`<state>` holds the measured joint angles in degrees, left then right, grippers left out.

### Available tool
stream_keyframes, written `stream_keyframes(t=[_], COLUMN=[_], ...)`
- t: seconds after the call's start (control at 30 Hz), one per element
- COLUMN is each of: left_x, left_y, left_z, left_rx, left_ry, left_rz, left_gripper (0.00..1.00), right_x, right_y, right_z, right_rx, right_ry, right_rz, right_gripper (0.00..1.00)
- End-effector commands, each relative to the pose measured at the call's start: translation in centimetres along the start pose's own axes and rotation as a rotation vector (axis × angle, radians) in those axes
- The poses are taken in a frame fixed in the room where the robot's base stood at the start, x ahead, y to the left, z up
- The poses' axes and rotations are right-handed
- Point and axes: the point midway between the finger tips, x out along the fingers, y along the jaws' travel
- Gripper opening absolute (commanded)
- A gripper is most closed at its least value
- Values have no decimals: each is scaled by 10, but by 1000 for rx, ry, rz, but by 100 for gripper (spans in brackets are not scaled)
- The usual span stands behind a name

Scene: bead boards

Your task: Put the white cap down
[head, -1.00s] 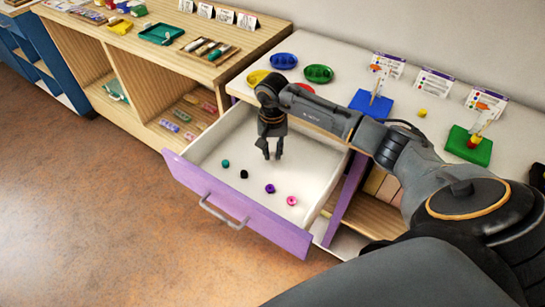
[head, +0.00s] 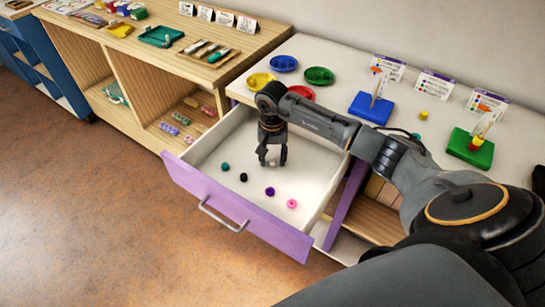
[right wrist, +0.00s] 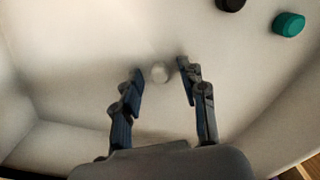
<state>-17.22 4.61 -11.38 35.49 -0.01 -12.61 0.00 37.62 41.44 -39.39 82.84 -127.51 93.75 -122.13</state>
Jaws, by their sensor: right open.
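The white cap (right wrist: 159,73) lies on the white floor of the open drawer (head: 312,160). In the right wrist view it sits between the two fingertips, with a gap on each side. In the head view a small pale spot that seems to be the cap (head: 272,163) shows between the fingers. My right gripper (head: 273,164) points down into the drawer with its fingers spread. It is open and also shows in the right wrist view (right wrist: 160,71). My left gripper is not in view.
A teal cap (head: 225,167), a black cap (head: 243,177), a purple cap (head: 270,191) and a pink cap (head: 292,204) lie in the drawer towards its purple front (head: 235,214). Coloured dishes and the blue board (head: 371,108) and green board (head: 470,147) stand on the tabletop.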

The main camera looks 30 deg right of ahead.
Motion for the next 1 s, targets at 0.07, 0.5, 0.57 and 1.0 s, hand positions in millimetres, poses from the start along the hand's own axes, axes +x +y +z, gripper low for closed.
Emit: stream_keyframes(t=[0.07, 0.5, 0.57, 1.0], left_x=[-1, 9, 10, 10], left_y=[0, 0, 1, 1], left_z=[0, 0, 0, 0], left_rx=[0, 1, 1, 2], left_ry=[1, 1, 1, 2], left_rz=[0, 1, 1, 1], left_gripper=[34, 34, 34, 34], right_x=[-9, -98, -106, -122], right_y=[0, 0, 0, 0], right_z=[-1, -1, -1, 0], right_rx=[0, 0, -1, 1], right_ry=[3, 3, 3, 0], right_rz=[-1, -1, -2, 0], right_gripper=[42, 42, 42, 42])
